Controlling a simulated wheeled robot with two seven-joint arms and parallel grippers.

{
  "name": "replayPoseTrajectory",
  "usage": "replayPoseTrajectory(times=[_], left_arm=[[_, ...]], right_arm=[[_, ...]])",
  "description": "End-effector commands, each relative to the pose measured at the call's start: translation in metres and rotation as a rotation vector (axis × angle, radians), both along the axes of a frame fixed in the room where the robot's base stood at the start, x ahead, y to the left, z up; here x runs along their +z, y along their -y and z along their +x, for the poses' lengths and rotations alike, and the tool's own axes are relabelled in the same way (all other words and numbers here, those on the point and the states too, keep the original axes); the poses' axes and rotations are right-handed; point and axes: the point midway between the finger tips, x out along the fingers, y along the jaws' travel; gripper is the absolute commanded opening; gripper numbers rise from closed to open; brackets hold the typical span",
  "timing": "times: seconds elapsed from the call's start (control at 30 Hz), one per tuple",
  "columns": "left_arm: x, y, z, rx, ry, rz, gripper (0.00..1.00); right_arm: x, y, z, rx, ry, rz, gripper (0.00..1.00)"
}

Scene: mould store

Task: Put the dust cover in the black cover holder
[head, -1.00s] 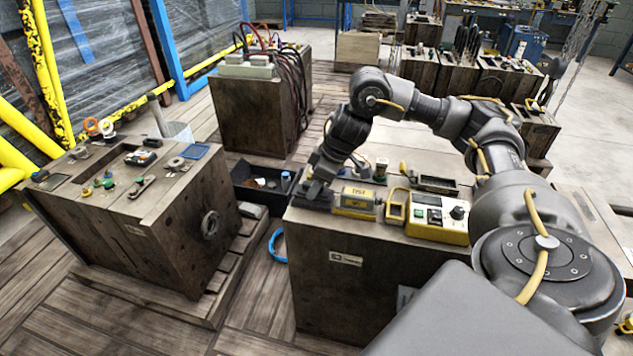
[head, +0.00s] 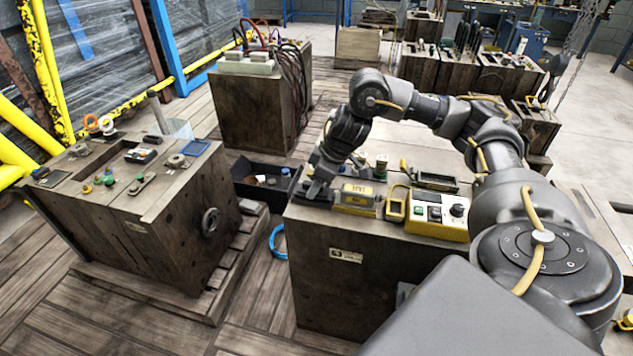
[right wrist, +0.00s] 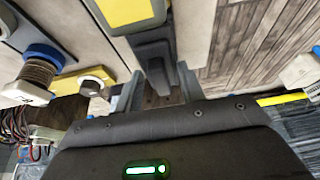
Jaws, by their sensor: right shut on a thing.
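My right gripper (head: 318,188) points down at the left end of the middle wooden block's top. In the right wrist view, its two fingers (right wrist: 158,92) are shut on a dark grey piece (right wrist: 153,52), which looks like the dust cover. The piece widens away from the fingers and lies close beside a yellow thing (right wrist: 128,12). In the head view the gripper hides most of this piece. A dark, flat shape shows under the gripper; I cannot tell whether it is the black cover holder. My left gripper is out of view.
A black bin (head: 262,195) stands behind left. Another wooden block (head: 165,240) with small parts stands left, across a floor gap with a blue hoop (head: 278,243).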

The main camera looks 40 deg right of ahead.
Motion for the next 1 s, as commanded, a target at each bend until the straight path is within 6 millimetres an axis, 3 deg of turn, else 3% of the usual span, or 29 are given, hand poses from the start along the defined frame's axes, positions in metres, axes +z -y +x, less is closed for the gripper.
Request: replayPoseTrajectory(times=[0.87, 0.9, 1.0], left_arm=[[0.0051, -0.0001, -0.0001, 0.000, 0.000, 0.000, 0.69], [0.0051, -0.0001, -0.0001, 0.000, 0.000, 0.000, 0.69], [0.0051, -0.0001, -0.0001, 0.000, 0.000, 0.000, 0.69]], right_arm=[[-0.0057, -0.0002, -0.0003, 0.000, 0.000, 0.000, 0.16], [-0.0057, -0.0002, -0.0003, 0.000, 0.000, 0.000, 0.40], [-0.0057, -0.0001, -0.0004, 0.000, 0.000, 0.000, 0.54]])
